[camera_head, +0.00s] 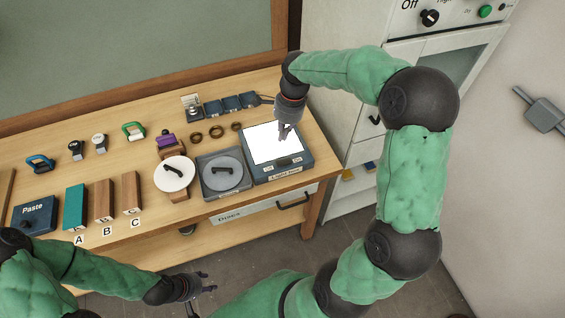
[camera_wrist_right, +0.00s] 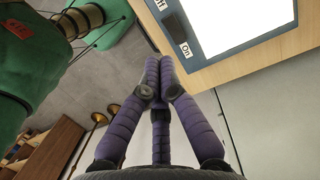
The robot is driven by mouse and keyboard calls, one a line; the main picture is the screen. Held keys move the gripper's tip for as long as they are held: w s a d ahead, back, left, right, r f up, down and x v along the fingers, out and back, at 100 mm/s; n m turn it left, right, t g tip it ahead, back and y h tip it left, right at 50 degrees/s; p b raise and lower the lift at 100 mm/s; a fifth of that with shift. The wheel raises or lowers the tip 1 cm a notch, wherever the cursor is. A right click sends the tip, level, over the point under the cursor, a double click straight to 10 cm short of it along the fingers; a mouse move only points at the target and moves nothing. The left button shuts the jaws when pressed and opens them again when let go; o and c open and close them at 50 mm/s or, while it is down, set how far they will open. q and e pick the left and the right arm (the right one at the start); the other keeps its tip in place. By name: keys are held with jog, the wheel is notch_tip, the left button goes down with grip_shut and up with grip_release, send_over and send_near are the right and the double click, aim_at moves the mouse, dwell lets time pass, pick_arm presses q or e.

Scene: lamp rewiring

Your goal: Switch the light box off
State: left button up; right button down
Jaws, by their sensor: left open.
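The light box (camera_head: 306,161) sits at the right end of the table, its panel (camera_head: 268,146) bright white. Its front strip carries a small dark switch (camera_head: 284,162) between two small labels. My right gripper (camera_head: 284,138) points down over the light box panel in the head view. Its fingers come together in the right wrist view (camera_wrist_right: 160,64), with nothing seen between them; contact with the box cannot be told. My left gripper (camera_head: 208,288) is open and empty, off the table's front edge.
A grey round-topped device (camera_head: 223,173) stands just left of the light box, then a white disc (camera_head: 174,173). Small trays (camera_head: 230,104) and rings (camera_head: 217,132) lie behind. A drawer handle (camera_head: 293,201) juts out below. A white cabinet (camera_head: 345,75) stands to the right.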

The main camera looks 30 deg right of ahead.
aim_at(284, 162)
jog(key=shift+s+d+r+b, duration=0.1)
jog(key=shift+s+d+b, duration=0.1)
jog(key=shift+d+b, duration=0.6)
jog(key=shift+s+d+r+b, duration=0.15)
jog(key=shift+d+b, duration=0.25)
jog(key=shift+b, duration=0.8)
jog(key=shift+f, duration=0.1)
jog(key=f+b, duration=0.1)
jog(key=f, duration=0.3)
jog(key=a+f+b, duration=0.1)
jog(key=f, duration=0.4)
jog(key=a+f+b, duration=0.1)
jog(key=f, duration=0.3)
jog(key=shift+w+a+f, duration=0.2)
jog(key=shift+f, duration=0.15)
